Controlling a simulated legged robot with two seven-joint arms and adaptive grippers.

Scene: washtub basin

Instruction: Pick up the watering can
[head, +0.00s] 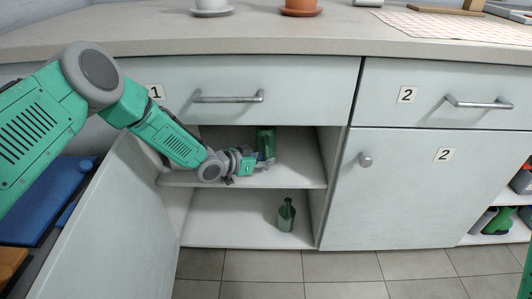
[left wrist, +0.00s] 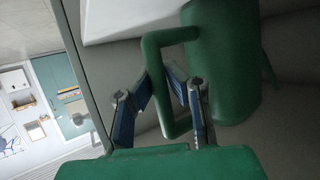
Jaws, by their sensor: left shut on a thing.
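The green watering can (head: 265,138) stands on the upper shelf inside the open cabinet in the head view. My left gripper (head: 259,164) reaches into the cabinet in front of it, at its lower part. In the left wrist view the can's body (left wrist: 225,65) is large at the upper right and its looped handle (left wrist: 153,52) projects toward me. The fingers of my left gripper (left wrist: 163,78) are closed on this handle. The far side of the can is hidden. My right gripper does not show.
A green bottle (head: 287,215) stands on the lower shelf (head: 230,215). The open cabinet door (head: 105,220) is below my left arm. The countertop (head: 250,35) overhangs, with a drawer (head: 250,90) beneath it. The cabinet's side wall (head: 330,150) is right of the can.

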